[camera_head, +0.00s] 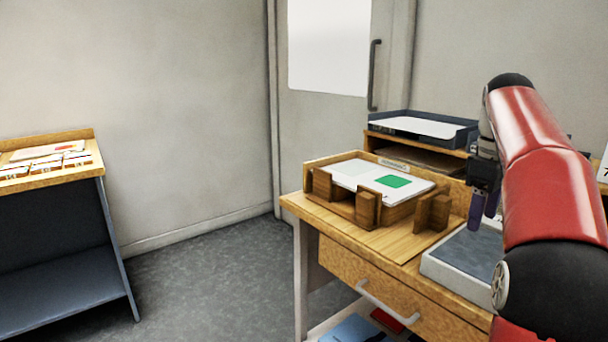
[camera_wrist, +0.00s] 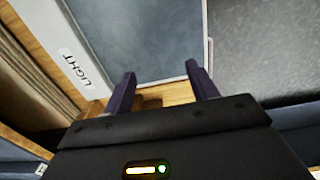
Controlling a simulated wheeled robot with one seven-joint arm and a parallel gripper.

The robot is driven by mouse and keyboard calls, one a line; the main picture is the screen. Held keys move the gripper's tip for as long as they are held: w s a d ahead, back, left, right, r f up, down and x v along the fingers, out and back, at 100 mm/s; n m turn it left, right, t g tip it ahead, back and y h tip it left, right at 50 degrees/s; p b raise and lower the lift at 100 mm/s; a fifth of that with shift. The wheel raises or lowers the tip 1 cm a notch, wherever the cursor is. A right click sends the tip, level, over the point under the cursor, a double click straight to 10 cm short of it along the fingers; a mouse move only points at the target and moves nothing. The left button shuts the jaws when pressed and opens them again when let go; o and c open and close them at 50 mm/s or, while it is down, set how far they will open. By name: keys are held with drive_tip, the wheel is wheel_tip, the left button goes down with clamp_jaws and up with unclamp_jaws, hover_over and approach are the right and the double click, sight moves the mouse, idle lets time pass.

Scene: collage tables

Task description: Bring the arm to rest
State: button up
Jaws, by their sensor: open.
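My red arm reaches in from the right of the head view, bent, with my gripper (camera_head: 484,205) pointing down over the right part of the wooden desk (camera_head: 313,212). In the wrist view my gripper (camera_wrist: 163,92) shows two dark purple fingers spread apart with nothing between them. Beyond the fingertips are a grey-blue panel with a pale rim (camera_wrist: 140,40) and a strip of wood. In the head view this pale-rimmed tray (camera_head: 462,262) lies below my gripper, partly hidden by my arm.
A wooden holder (camera_head: 368,212) with a white card bearing a green square stands left of my gripper. A dark paper tray (camera_head: 422,130) sits on a shelf behind. A second table (camera_head: 50,178) with cards stands far left. Grey floor (camera_head: 215,275) lies clear between.

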drive_tip(key=shift+w+a, duration=0.1)
drive_tip(key=shift+a, duration=0.6)
drive_tip(key=s+a, duration=0.1)
drive_tip(key=s+a+m+t, duration=0.1)
drive_tip(key=s+a, duration=0.1)
drive_tip(key=s+a+f+m, duration=0.1)
drive_tip(key=a, duration=0.1)
drive_tip(key=shift+s+a, duration=0.1)
drive_tip(key=shift+s, duration=0.1)
drive_tip(key=s+a+f+m+t, duration=0.2)
drive_tip(key=s+a+f, duration=0.3)
drive_tip(key=s+f, duration=0.3)
drive_tip(key=s+a+f+m+t, duration=0.2)
drive_tip(key=s+a+f+m, duration=0.1)
drive_tip(key=s+a+f, duration=0.3)
drive_tip(key=s+f, duration=0.2)
drive_tip(key=s, duration=0.2)
drive_tip(key=shift+a+f, duration=0.2)
drive_tip(key=shift+f, duration=0.05)
